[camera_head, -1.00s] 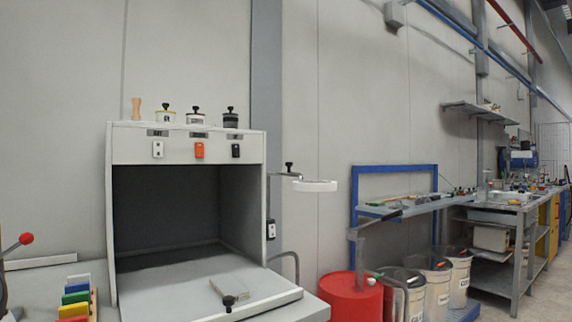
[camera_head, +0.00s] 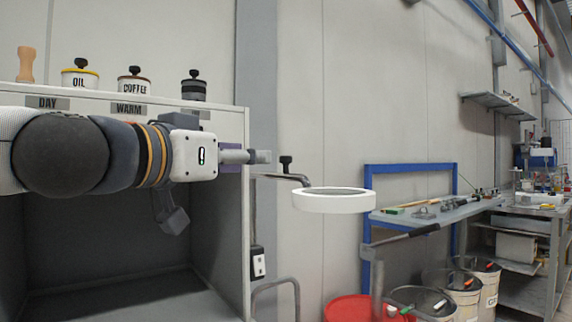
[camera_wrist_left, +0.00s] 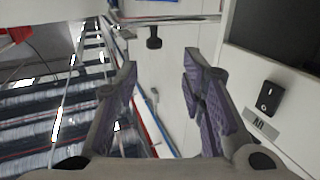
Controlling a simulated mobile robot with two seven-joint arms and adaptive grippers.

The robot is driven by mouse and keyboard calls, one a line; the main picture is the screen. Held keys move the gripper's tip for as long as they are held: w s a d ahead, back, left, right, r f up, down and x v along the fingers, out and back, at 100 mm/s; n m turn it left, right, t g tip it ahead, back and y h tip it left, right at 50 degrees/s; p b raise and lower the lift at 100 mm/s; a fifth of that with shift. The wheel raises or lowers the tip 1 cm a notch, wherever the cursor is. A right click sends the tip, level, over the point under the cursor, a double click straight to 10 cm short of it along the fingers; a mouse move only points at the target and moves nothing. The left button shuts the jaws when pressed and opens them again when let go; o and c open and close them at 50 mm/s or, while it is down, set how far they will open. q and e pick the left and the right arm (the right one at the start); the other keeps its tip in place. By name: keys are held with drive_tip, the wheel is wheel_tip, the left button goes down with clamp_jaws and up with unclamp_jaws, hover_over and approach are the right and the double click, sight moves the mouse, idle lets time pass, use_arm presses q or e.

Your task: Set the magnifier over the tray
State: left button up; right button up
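The magnifier, a white ring (camera_head: 335,200) on a thin arm with a black knob (camera_head: 286,163), sticks out to the right of the cabinet on a post. My left gripper (camera_head: 266,156) reaches across the cabinet front from the left, its fingertips just left of the knob. In the left wrist view its purple-padded fingers (camera_wrist_left: 160,88) are spread and empty, with the black knob (camera_wrist_left: 153,40) ahead of them, apart. The tray is outside the current head view. My right gripper is not in view.
The cabinet (camera_head: 247,200) has an oil jar (camera_head: 80,80), a coffee jar (camera_head: 134,84) and a dark jar (camera_head: 193,86) on top. A switch (camera_head: 258,263) is on its right side. A blue frame (camera_head: 368,200) and red drum (camera_head: 350,308) stand to the right.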

sight(294, 177)
use_arm(q)
drive_tip(key=shift+s+d+b+x, duration=0.1)
drive_tip(key=shift+d+b+x, duration=0.05)
drive_tip(key=shift+x, duration=1.65)
drive_tip(key=shift+s+d+b+x, duration=0.1)
drive_tip(key=shift+x, duration=1.65)
drive_tip(key=shift+s+d+b+x, duration=0.1)
drive_tip(key=shift+d+b+x, duration=0.05)
drive_tip(key=shift+x, duration=1.65)
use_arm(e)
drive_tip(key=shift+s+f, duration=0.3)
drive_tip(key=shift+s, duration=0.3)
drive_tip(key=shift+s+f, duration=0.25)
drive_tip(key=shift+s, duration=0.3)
use_arm(q)
drive_tip(key=shift+r, duration=0.2)
drive_tip(key=shift+c, duration=0.2)
clamp_jaws()
